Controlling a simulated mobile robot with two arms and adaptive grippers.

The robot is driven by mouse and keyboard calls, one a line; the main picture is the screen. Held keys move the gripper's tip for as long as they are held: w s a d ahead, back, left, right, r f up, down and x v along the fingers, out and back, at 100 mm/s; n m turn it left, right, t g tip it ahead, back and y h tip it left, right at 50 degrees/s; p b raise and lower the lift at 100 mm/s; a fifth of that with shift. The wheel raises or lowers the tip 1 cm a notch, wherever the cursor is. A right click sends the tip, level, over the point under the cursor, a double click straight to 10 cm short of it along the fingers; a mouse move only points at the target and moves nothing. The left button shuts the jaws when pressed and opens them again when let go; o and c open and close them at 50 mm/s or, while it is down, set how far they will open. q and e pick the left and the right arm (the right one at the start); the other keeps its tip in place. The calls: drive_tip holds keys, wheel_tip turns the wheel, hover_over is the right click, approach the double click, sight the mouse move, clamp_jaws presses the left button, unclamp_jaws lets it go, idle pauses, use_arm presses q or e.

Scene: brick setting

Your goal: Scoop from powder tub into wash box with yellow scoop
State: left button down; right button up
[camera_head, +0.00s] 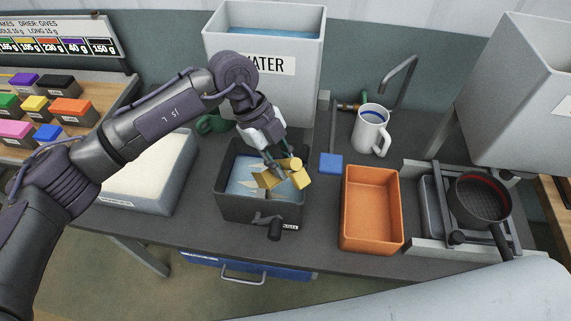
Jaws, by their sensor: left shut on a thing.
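My left gripper (274,165) reaches in from the left and is shut on the yellow scoop (299,178). The scoop is over the dark grey box (232,207), which I take for the wash box. The box has a pale blue surface inside and a dark handle at its front. The gripper hides part of the scoop, and I cannot tell whether powder is in it. The powder tub (185,178), a grey tub full of white powder, stands left of the box, partly behind my arm. My right gripper is not in view.
A tall water bin (300,92) stands behind the box. An orange tray (371,240), a white mug (371,135), a small blue block (331,163) and a dark pan (481,202) on a stand are to the right. Several coloured blocks sit on the left shelf.

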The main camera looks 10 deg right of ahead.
use_arm(q)
drive_tip(key=shift+w+a+r+g+h, duration=0.25)
drive_tip(key=shift+w+a+g+h, duration=0.1)
drive_tip(key=shift+w+g, duration=0.2)
drive_tip(key=shift+r+t+y+p, duration=0.45)
drive_tip(key=shift+r+t, duration=0.2)
drive_tip(key=shift+t, duration=0.2)
drive_tip(key=t+y+b, duration=0.1)
drive_tip(key=t+b, duration=0.1)
drive_tip(key=t, duration=0.1)
drive_tip(key=shift+r+m+y, duration=0.3)
drive_tip(key=shift+r+y, duration=0.05)
drive_tip(key=shift+y, duration=0.05)
drive_tip(key=shift+s+r+t+b, duration=0.1)
drive_tip(key=shift+r+t+b, duration=0.1)
drive_tip(key=shift+t+b, duration=0.25)
drive_tip(key=shift+d+r+y, duration=0.1)
drive_tip(key=shift+r+y, duration=0.1)
drive_tip(key=shift+y, duration=0.1)
drive_tip(key=shift+r, duration=0.1)
drive_tip(key=shift+t, duration=0.25)
